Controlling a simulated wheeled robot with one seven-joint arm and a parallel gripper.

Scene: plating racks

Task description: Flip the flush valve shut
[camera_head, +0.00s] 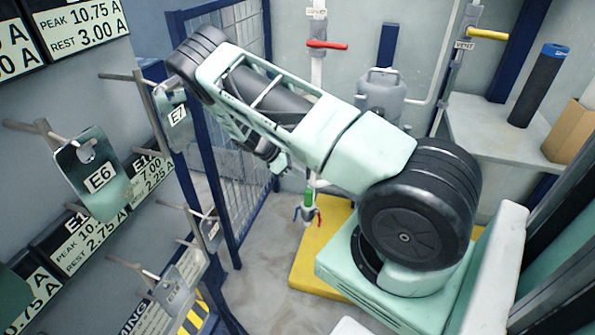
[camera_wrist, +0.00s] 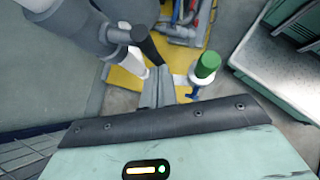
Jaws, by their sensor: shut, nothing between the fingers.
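No label reading "flush" is legible, so I cannot tell for certain which valve is the flush valve. In the head view, a green-bodied fitting (camera_head: 308,197) with small blue and red levers hangs low on a pipe. A green cap (camera_wrist: 207,65) on a white stem, with a blue piece below, shows in the wrist view just right of my fingers. Higher up are a red lever (camera_head: 327,44) and a yellow lever (camera_head: 487,34) tagged VENT. My gripper (camera_head: 278,163) is shut and empty; its closed fingers (camera_wrist: 158,88) appear apart from the green cap.
A blue mesh fence (camera_head: 235,150) stands left of my arm. Plates on pegs, such as E6 (camera_head: 95,172), line the left wall. A grey tank (camera_head: 380,95) stands behind my arm. A shelf (camera_head: 505,135) with a dark cylinder (camera_head: 538,88) is at right. A yellow base (camera_head: 308,262) lies on the floor.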

